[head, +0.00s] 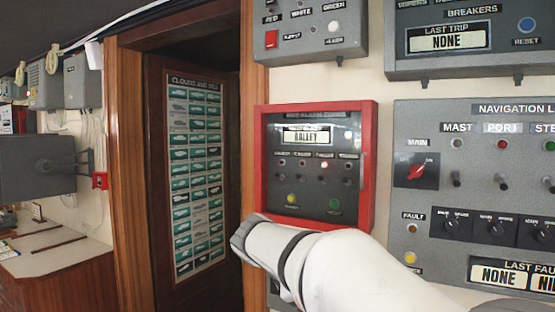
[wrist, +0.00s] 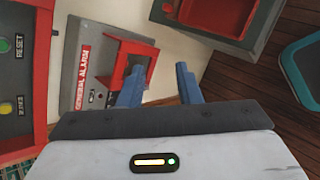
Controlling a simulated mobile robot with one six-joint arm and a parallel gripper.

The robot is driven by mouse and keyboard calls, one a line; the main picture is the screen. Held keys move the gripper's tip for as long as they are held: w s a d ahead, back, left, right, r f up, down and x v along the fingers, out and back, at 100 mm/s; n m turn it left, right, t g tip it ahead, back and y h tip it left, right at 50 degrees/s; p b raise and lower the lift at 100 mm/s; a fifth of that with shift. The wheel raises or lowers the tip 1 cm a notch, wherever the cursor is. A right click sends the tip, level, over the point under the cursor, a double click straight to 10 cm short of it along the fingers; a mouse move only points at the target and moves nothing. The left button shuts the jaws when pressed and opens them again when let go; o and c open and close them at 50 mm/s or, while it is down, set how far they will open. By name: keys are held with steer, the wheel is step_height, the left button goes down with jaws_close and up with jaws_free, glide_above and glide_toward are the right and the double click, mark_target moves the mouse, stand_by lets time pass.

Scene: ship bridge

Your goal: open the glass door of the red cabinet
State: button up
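The red cabinet (head: 374,160) hangs on the wall in the middle of the head view. Its glass door (head: 315,165) appears shut over a grey panel with lamps, switches and a "GALLEY" display. No handle can be made out. My arm crosses just below the cabinet and covers part of its lower edge; my gripper is hidden in that view. In the wrist view my gripper (wrist: 160,88) is open, with two blue-grey fingers apart and nothing visible between them. The red cabinet frame (wrist: 42,75) is at the left there, apart from the fingers in the picture.
A grey "GENERAL ALARM" box (wrist: 83,68) with a red guard (wrist: 136,52) lies beyond the left finger in the wrist view. Grey panels (head: 480,120) fill the wall at right. A dark door with a chart (head: 197,170) stands left of the cabinet.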

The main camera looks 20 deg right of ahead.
steer(key=w+d+r+n+h+p, duration=0.1)
steer(key=w+d+r+n+h, duration=0.15)
steer(key=r, duration=0.35)
steer(key=w+d+r+n+h+p, duration=0.1)
steer(key=w+d+r+n+h, duration=0.1)
steer(key=w+d+r, duration=0.3)
steer(key=n+g+h+p, duration=0.1)
steer(key=n+h, duration=0.2)
steer(key=h, duration=0.2)
glide_toward(357, 165)
steer(key=s, duration=0.4)
steer(key=d, duration=0.2)
steer(key=d+p, duration=0.1)
steer(key=d, duration=0.1)
steer(key=w+d+p, duration=0.1)
steer(key=d, duration=0.1)
steer(key=shift+d+r, duration=0.4)
steer(key=shift+s, duration=0.1)
jaws_close()
